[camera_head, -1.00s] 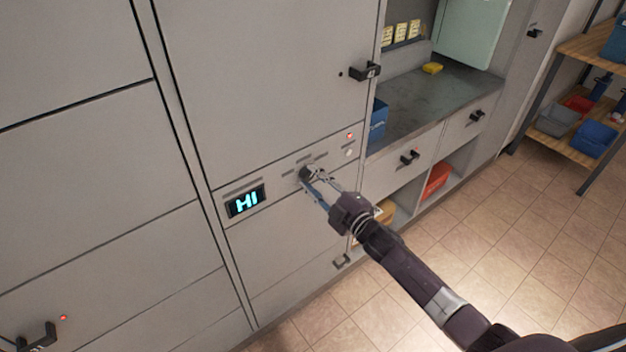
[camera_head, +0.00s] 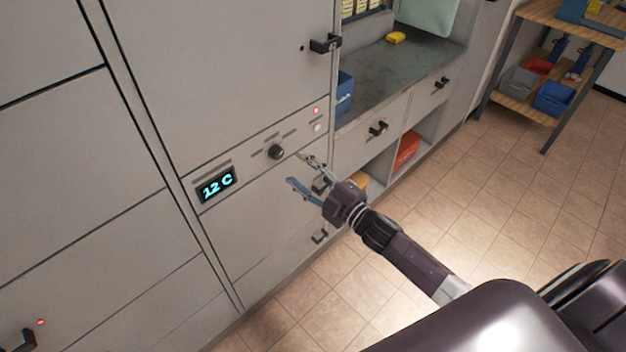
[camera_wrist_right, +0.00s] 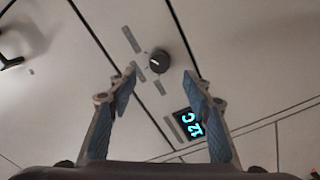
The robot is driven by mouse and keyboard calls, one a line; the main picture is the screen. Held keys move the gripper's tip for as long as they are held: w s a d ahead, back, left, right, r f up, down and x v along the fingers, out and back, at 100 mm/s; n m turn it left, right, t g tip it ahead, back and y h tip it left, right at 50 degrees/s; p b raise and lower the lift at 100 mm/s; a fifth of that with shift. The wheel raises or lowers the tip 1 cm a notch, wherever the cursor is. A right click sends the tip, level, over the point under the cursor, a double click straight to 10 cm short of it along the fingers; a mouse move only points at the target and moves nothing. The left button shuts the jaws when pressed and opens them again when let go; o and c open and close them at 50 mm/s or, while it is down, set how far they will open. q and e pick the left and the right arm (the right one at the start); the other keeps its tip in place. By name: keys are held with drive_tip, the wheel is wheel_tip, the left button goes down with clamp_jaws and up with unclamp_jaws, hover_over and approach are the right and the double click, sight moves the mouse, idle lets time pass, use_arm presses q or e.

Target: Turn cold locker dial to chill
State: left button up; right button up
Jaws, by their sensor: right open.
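The cold locker dial (camera_head: 276,152) is a small black round knob on the grey control strip. The display (camera_head: 216,185) left of it reads "12 C" in cyan. My right gripper (camera_head: 297,168) is open and empty, to the right of and below the dial, apart from it. In the right wrist view the dial (camera_wrist_right: 158,61) shows a light pointer mark and lies beyond the open fingertips (camera_wrist_right: 163,72). The display (camera_wrist_right: 190,124) shows there too, rotated. My left gripper is not in view.
A red light (camera_head: 316,110) and a white button (camera_head: 318,127) sit right of the dial. A black handle (camera_head: 325,43) sticks out above. A counter (camera_head: 400,70) with a yellow item (camera_head: 396,37) and a wooden shelf unit (camera_head: 520,105) stand to the right. Tiled floor (camera_head: 480,200) is free.

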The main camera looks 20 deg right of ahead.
drive_tip(key=v, duration=0.5)
idle(0.4)
